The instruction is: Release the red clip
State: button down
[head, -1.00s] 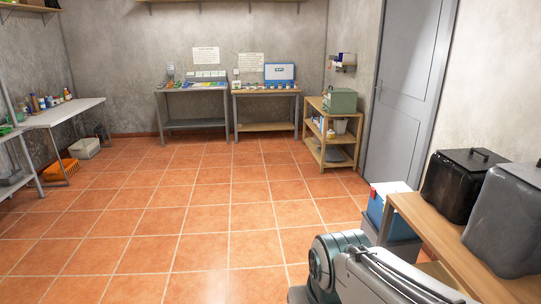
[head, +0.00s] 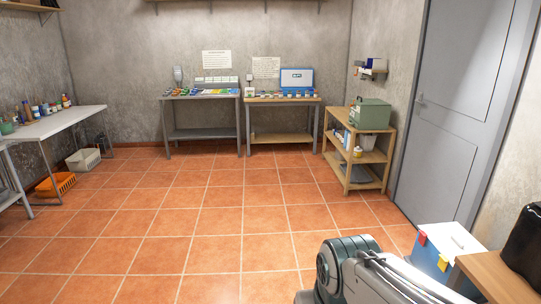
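A blue box with a white lid (head: 457,238) stands at the lower right, by the door. A small red piece, which looks like the red clip (head: 422,238), is at the left corner of its lid edge. A yellow piece (head: 442,263) sits on the same edge, nearer to me. The clip is too small to tell how it is fastened. My arm shows at the bottom, left of the box, and hides part of the box's lower side. My gripper is out of view.
A wooden bench (head: 493,272) with a black container (head: 526,245) is at the right edge, close to the box. A wooden shelf unit (head: 358,160) stands by the grey door (head: 455,120). Two tables line the back wall; a white table (head: 60,123) is left.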

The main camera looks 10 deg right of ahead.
aim_at(423, 236)
jog(key=z, duration=0.1)
jog(key=i, duration=1.6)
jog(key=z, duration=0.65)
jog(key=i, duration=1.35)
jog(key=z, duration=2)
jog(key=i, duration=0.95)
jog(key=z, duration=0.85)
